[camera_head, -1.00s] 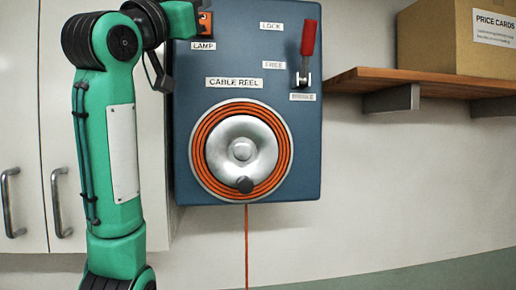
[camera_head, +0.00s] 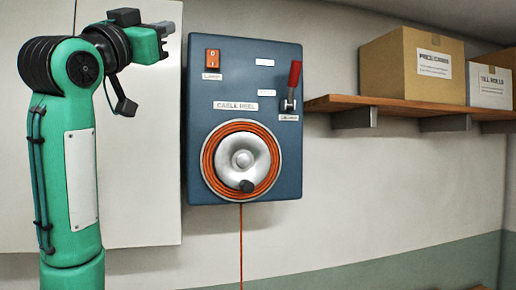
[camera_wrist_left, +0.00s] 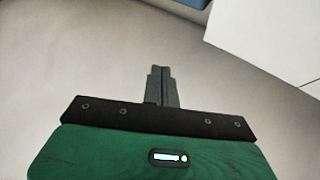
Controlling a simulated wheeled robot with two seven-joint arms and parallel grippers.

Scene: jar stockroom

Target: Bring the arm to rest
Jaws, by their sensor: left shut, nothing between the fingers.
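My left gripper (camera_head: 165,28) is at the upper left in the head view, at the end of my green arm. It is apart from the blue panel and to the left of its orange lamp switch (camera_head: 212,63). In the left wrist view the fingers (camera_wrist_left: 162,86) are shut together with nothing between them. The blue cable reel panel (camera_head: 232,100) hangs on the wall, with a red-handled lever (camera_head: 294,78) pointing up and a reel (camera_head: 241,160) wound with orange cable. My right gripper is not in view.
A wooden shelf (camera_head: 400,105) to the right bears a price cards box (camera_head: 395,65) and a till rolls box (camera_head: 490,82). A pale cabinet (camera_head: 140,170) stands behind my arm. An orange cable (camera_head: 241,245) hangs below the reel. The wall below the shelf is clear.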

